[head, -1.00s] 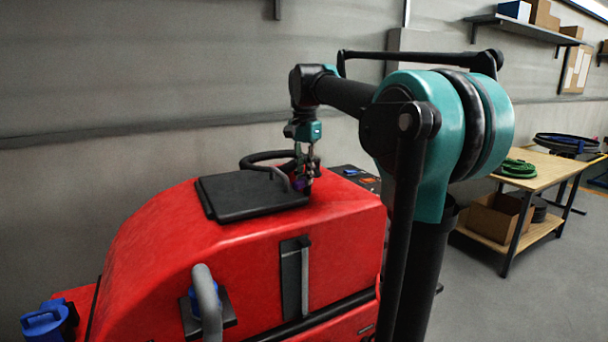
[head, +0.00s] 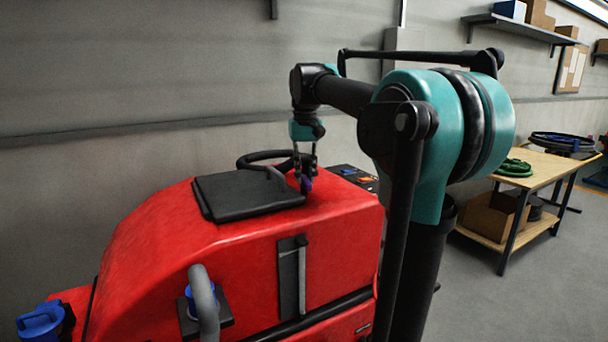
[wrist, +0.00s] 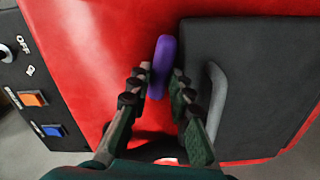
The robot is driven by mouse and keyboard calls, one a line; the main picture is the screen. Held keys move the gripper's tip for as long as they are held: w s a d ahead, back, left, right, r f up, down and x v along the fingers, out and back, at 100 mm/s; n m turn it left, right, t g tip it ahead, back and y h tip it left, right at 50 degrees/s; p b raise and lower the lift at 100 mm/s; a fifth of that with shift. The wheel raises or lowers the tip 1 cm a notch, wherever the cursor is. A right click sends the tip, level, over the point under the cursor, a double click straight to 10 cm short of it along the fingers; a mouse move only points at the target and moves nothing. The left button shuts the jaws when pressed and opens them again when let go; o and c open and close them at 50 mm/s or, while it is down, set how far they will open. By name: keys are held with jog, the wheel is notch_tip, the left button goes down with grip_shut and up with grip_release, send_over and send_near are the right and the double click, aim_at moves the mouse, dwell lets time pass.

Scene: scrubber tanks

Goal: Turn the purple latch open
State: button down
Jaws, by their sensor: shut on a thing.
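The purple latch (wrist: 162,66) stands on the red scrubber top beside the edge of a black lid (wrist: 245,90). In the wrist view it points away from my gripper, slightly tilted, with its near part between my fingertips. My gripper (wrist: 160,82) is shut on it, one finger on each side. In the head view my gripper (head: 305,172) reaches down to the latch (head: 306,184) at the lid's right corner. The lid (head: 245,194) lies flat on the red machine (head: 220,240). The latch's base is partly hidden by my fingers.
A grey handle (wrist: 217,90) rises from the lid close to my right finger. A control panel with an orange switch (wrist: 34,98) and a blue switch (wrist: 52,130) is at the left. A wooden table (head: 545,168) stands apart at the right.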

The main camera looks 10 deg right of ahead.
aim_at(306, 177)
jog(key=shift+d+n, duration=0.15)
jog(key=shift+n, duration=1.35)
jog(key=c, duration=1.4)
grip_release()
jog(key=shift+o, duration=0.2)
jog(key=shift+r, duration=0.15)
notch_tip(306, 177, up, 12)
